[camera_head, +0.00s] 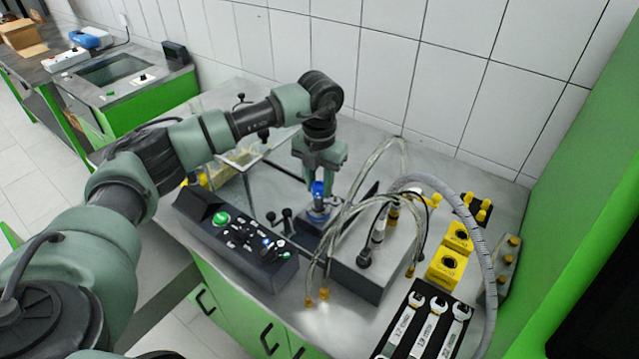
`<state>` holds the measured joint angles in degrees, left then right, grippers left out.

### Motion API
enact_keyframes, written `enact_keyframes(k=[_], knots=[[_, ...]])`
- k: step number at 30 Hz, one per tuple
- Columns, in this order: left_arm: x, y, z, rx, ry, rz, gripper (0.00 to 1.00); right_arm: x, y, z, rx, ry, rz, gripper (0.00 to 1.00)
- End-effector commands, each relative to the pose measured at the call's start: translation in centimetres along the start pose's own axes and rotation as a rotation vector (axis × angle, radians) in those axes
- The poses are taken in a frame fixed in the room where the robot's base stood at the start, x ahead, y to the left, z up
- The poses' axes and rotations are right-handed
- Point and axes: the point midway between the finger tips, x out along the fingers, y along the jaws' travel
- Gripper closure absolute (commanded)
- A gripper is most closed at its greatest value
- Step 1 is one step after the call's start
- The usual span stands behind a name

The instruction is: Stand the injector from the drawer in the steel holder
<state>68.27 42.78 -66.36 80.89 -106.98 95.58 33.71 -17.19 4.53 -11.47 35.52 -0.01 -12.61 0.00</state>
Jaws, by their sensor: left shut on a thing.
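My left gripper (319,178) reaches down over the middle of the bench and is shut on the injector (318,189), whose blue part shows just below the fingers. The injector looks roughly upright. The steel holder (316,216) is right under it, between the control box and the grey pump block. The injector's lower end is at or just above the holder; I cannot tell whether it touches or is inside. My right gripper is not in view. The drawer that the injector comes from cannot be made out.
A black control box (238,240) with a green button stands left of the holder. A grey block (375,262) with looping hoses (345,225) stands close on the right. Yellow blocks (447,265), wrenches (428,325) and a green wall (575,190) lie further right.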

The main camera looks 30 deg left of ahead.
Motion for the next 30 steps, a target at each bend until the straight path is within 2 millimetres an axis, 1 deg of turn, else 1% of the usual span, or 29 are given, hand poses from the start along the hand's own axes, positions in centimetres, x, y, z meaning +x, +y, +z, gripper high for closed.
enact_keyframes(k=[12, 13, 15, 25, 30], knots=[[0.18, -0.02, 0.04, 0.000, -0.001, 0.000, 1.00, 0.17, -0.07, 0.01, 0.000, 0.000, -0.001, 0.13], [0.18, -0.02, 0.04, 0.000, -0.001, 0.000, 0.64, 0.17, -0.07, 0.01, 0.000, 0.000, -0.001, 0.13], [0.18, -0.02, 0.03, 0.000, -0.001, 0.000, 0.46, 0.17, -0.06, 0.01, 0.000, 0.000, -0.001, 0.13], [0.22, -0.01, -0.02, 0.000, 0.001, 0.000, 0.46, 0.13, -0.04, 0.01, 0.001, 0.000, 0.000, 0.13], [-0.70, -0.01, 0.01, 0.000, 0.000, 0.000, 0.46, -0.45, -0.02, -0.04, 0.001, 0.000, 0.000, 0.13]])
